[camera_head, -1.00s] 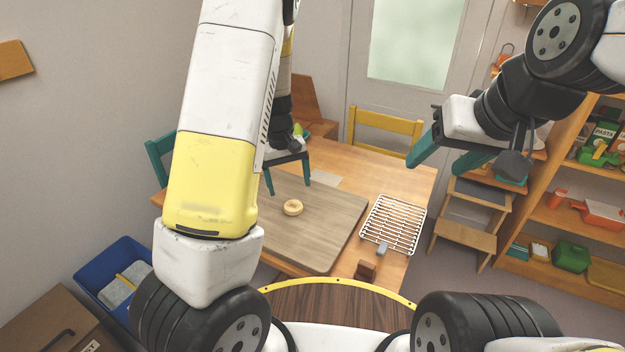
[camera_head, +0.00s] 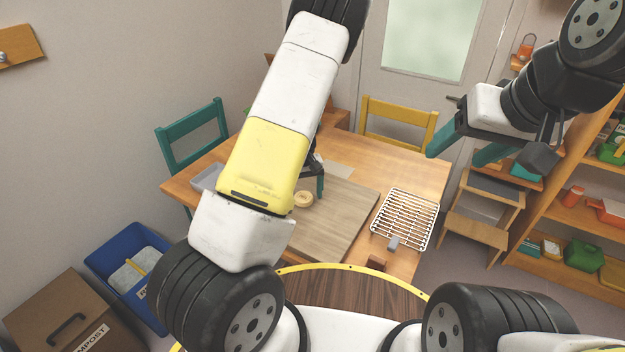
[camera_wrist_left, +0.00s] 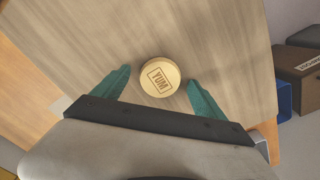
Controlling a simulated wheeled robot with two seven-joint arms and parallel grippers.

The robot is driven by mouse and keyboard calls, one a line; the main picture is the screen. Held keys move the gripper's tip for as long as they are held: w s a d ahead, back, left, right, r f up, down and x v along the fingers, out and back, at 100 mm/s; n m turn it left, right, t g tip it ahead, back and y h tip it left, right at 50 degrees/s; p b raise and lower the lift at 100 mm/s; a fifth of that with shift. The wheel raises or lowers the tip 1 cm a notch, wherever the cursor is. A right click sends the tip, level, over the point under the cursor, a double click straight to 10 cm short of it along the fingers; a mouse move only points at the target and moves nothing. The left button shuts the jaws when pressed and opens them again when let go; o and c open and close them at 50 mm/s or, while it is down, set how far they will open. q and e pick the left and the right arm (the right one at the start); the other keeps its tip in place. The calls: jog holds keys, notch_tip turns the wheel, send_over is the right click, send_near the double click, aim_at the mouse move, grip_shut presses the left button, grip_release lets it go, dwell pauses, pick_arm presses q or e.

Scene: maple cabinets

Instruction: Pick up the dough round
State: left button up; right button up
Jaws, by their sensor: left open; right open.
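The dough round (camera_head: 304,199) is a small tan disc lying on the wooden board (camera_head: 345,215) on the table. In the head view my left arm hides part of this gripper (camera_head: 312,185). My right gripper (camera_head: 465,150) is open and empty, raised in the air at the right, away from the dough round.
A white wire rack (camera_head: 406,218) lies to the right of the board. A grey tray (camera_head: 207,178) sits at the table's left. Chairs, teal (camera_head: 192,135) and yellow (camera_head: 398,122), stand around the table. A shelf (camera_head: 575,215) stands at the right.

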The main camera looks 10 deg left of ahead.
pick_arm(q)
jog(key=shift+c, duration=0.4)
jog(key=c, duration=1.3)
jog(key=shift+c, duration=0.2)
jog(key=shift+r, duration=0.1)
